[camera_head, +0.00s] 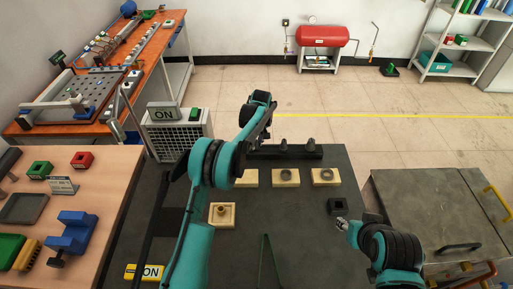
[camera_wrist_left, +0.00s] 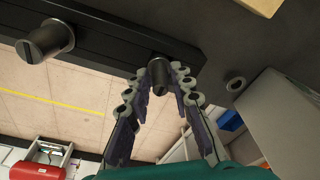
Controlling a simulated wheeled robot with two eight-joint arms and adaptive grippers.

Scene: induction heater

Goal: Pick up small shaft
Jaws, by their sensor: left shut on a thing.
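The small shaft (camera_wrist_left: 158,72) is a short dark grey cylinder at one end of a black rack (camera_wrist_left: 100,55) in the left wrist view. My left gripper (camera_wrist_left: 160,68) is shut on it, with a finger on each side. In the head view my left gripper (camera_head: 264,132) is at the left end of the rack (camera_head: 298,154), and my arm hides the small shaft. A wider shaft (camera_wrist_left: 45,40) stands further along the rack. My right gripper (camera_head: 342,223) is low at the right, away from the rack; its fingers are too small to read.
Several pale wooden blocks (camera_head: 285,178) with round parts lie before the rack on the dark table (camera_head: 305,225).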

